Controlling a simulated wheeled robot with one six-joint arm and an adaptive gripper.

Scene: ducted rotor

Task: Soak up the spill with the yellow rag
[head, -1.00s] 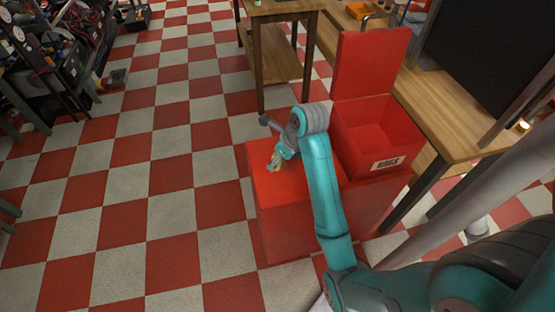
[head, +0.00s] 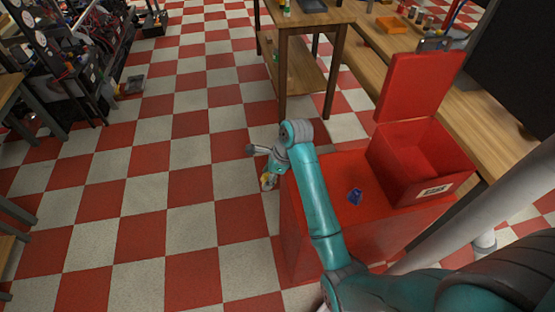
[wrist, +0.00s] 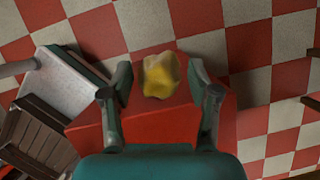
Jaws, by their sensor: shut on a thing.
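My gripper (head: 268,176) is shut on the yellow rag (head: 267,183), out past the left edge of the red cabinet and above the checkered floor. In the wrist view the crumpled yellow rag (wrist: 160,76) shows between the two fingers of my gripper (wrist: 160,80), with its pale edges uppermost. I cannot make out a spill in either view.
The red cabinet (head: 318,172) bears a small blue object (head: 355,196) and an open red bin (head: 410,172) with its lid raised. A wooden table (head: 300,20) stands beyond. A cluttered rack (head: 70,60) stands at the far left. The floor between is clear.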

